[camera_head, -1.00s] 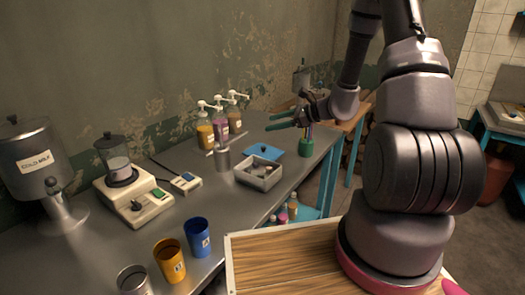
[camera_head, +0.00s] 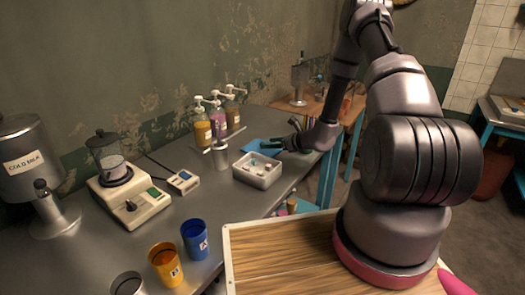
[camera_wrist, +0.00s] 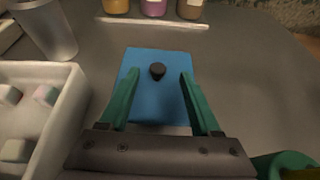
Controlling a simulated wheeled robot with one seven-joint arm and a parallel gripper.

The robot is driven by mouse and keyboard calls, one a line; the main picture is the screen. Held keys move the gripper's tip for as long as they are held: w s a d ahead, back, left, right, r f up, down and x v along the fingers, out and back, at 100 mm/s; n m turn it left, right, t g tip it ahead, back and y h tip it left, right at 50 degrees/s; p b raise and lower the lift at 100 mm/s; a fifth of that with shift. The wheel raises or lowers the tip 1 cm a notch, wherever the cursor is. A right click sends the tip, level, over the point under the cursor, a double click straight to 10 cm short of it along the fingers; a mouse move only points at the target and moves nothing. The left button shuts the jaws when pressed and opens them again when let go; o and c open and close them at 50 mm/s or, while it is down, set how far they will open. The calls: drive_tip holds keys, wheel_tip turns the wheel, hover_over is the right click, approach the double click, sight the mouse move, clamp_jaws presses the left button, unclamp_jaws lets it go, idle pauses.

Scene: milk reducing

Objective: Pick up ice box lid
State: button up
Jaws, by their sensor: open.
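The ice box lid is a flat blue plate (camera_wrist: 157,60) with a small dark round knob (camera_wrist: 157,71) in its middle. It lies on the grey counter, and part of it (camera_head: 257,146) shows behind the white ice box (camera_head: 257,171) in the head view. My gripper (camera_wrist: 157,78) is open in the wrist view, its two green fingers above the lid on either side of the knob. The fingers appear apart from the knob. In the head view my gripper (camera_head: 277,146) is low over the lid and hides its right part.
The ice box (camera_wrist: 35,115) with several ice cubes stands just left of the lid. A metal cup (camera_wrist: 44,28) and several pump bottles (camera_head: 218,122) stand behind. A green holder (camera_wrist: 287,165) is close at the lower right. A pale stick (camera_wrist: 155,22) lies beyond the lid.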

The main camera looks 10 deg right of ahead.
drive_tip(key=x, duration=0.4)
drive_tip(key=shift+w+a+f, duration=0.1)
drive_tip(key=shift+a, duration=0.15)
clamp_jaws()
